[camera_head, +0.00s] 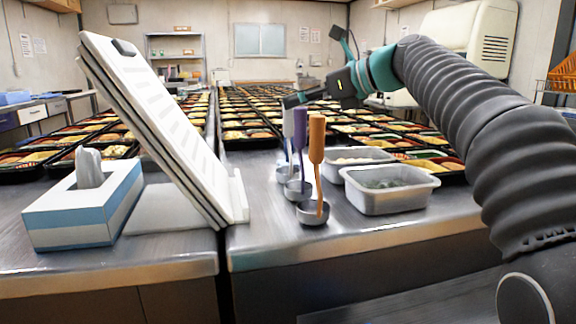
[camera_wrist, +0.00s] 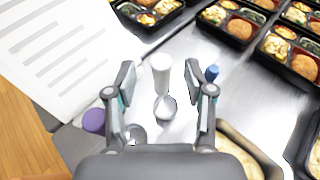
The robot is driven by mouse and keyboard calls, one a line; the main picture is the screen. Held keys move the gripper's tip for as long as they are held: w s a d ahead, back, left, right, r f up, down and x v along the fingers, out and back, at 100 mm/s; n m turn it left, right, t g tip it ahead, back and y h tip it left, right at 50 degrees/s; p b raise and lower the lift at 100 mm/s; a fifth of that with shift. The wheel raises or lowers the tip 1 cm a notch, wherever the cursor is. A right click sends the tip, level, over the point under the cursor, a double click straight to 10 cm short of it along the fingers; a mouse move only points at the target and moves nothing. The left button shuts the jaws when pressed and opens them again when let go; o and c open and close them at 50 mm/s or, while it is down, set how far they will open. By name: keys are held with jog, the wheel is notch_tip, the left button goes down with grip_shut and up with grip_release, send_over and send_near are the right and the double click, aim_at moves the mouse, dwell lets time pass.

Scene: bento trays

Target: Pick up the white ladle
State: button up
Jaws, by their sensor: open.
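The white ladle stands upright with its white handle (camera_wrist: 161,72) between my gripper's two fingers in the wrist view, and its metal bowl (camera_wrist: 166,108) rests on the steel counter. In the head view its handle (camera_head: 288,124) is partly hidden behind the purple ladle. My gripper (camera_wrist: 163,85) is open, with a finger on each side of the white handle and gaps visible on both sides. In the head view my gripper (camera_head: 303,98) is at the top of the ladle handles.
A purple ladle (camera_head: 299,140) and an orange ladle (camera_head: 316,150) stand nearer the head camera. A blue handle (camera_wrist: 212,72) is just right of my right finger. Food tubs (camera_head: 388,204) lie right, a tilted document stand (camera_head: 165,130) and tissue box (camera_head: 85,212) left. Bento trays (camera_head: 250,145) fill the back.

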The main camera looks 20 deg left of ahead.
jog(key=x, duration=0.4)
jog(key=shift+d, duration=0.1)
grip_shut()
